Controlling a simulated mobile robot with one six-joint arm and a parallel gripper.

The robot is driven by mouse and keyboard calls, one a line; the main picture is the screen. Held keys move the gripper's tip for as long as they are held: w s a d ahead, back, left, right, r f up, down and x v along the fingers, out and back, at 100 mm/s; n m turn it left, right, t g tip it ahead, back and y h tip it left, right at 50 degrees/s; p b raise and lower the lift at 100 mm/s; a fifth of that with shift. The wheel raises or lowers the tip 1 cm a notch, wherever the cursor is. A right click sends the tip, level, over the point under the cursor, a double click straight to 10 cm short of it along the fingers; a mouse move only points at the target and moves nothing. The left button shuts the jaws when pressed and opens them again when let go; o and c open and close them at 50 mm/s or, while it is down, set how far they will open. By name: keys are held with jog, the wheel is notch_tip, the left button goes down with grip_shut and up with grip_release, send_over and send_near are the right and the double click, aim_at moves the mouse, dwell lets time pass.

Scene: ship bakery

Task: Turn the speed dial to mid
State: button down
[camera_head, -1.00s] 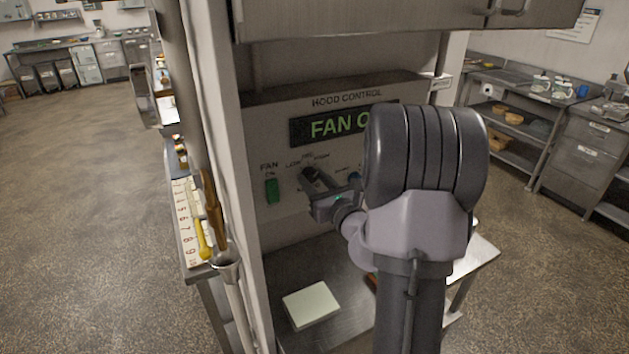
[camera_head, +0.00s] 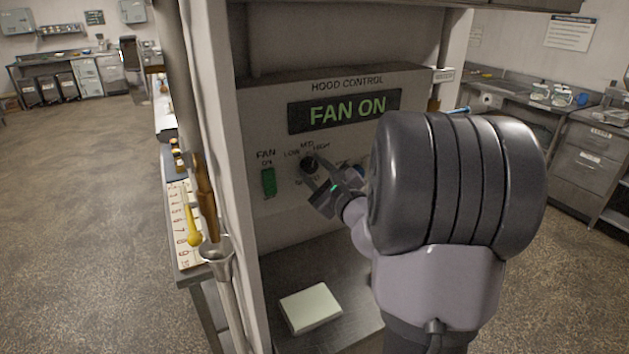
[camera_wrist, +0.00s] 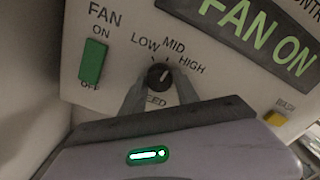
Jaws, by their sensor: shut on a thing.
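The speed dial (camera_head: 307,164) is a round black knob on the hood control panel, with LOW, MID and HIGH printed around its top. In the wrist view the dial (camera_wrist: 159,76) sits between the two grey fingers of my gripper (camera_wrist: 160,84), which is shut on it. A small pale mark shows on the dial's upper right, toward MID or between MID and HIGH; I cannot tell exactly. The head view also shows my gripper (camera_head: 317,173) at the dial. The word below the dial is partly hidden by the fingers.
The green FAN switch (camera_head: 268,181) is left of the dial. The display (camera_head: 345,110) above reads FAN ON. A yellow button (camera_wrist: 285,106) is to the right in the wrist view. A pale block (camera_head: 310,307) lies on the metal shelf below. My arm covers the panel's right side.

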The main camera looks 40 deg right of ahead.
jog(key=shift+n+b, duration=0.55)
jog(key=shift+n, duration=0.05)
jog(key=shift+r, duration=0.1)
jog(key=c, duration=0.9)
grip_release()
jog(key=shift+w, duration=0.1)
jog(key=b+v, duration=0.3)
jog(key=v, duration=1.4)
jog(key=shift+s, duration=0.3)
